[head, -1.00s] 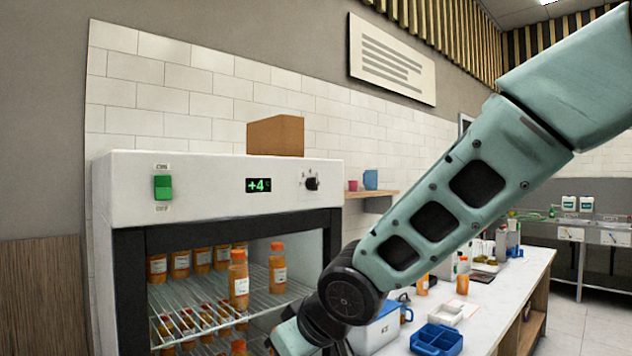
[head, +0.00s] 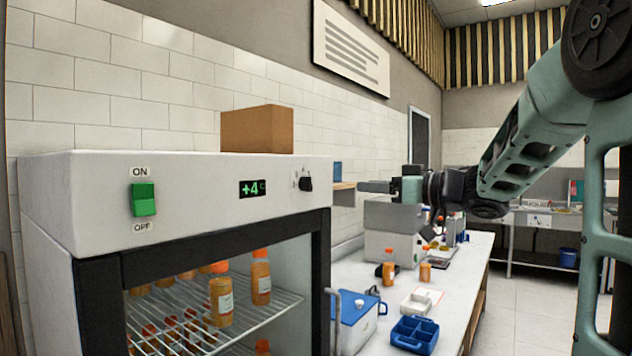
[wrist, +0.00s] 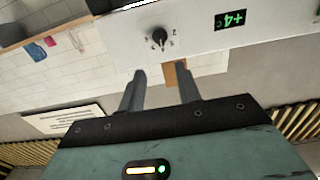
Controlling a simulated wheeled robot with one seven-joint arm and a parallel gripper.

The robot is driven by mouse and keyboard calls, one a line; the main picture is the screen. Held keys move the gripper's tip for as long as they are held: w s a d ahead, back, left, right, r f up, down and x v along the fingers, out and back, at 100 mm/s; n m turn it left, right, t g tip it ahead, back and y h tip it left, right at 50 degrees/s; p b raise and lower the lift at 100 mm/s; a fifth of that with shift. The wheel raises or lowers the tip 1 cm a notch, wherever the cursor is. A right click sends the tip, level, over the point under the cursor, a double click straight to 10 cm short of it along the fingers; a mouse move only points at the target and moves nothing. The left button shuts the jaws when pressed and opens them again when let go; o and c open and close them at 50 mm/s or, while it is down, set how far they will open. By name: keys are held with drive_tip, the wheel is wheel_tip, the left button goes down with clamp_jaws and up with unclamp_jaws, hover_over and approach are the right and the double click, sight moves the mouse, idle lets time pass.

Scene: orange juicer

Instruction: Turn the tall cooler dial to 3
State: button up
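The tall cooler (head: 190,195) stands at the left of the head view, with a white top panel. Its black dial (head: 306,184) is at the panel's right end. The dial also shows in the wrist view (wrist: 159,37), upside down, with small marks around it that are too small to read surely. My gripper (head: 362,187) is right of the dial at about its height, apart from it. In the wrist view my gripper (wrist: 162,72) has its two fingers spread with nothing between them, the dial beyond their tips.
The panel also carries a green switch (head: 143,200) and a display (head: 252,188) reading +4. A cardboard box (head: 257,130) sits on top of the cooler. Right of it, a white counter (head: 465,290) holds a blue tray (head: 414,333), bottles and boxes. Floor at right is clear.

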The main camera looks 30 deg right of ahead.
sight(312, 183)
drive_tip(key=p+x, duration=0.3)
drive_tip(key=x, duration=1.1)
drive_tip(key=shift+w+a+p, duration=0.15)
drive_tip(key=shift+w+p, duration=0.15)
drive_tip(key=shift+p, duration=0.05)
clamp_jaws()
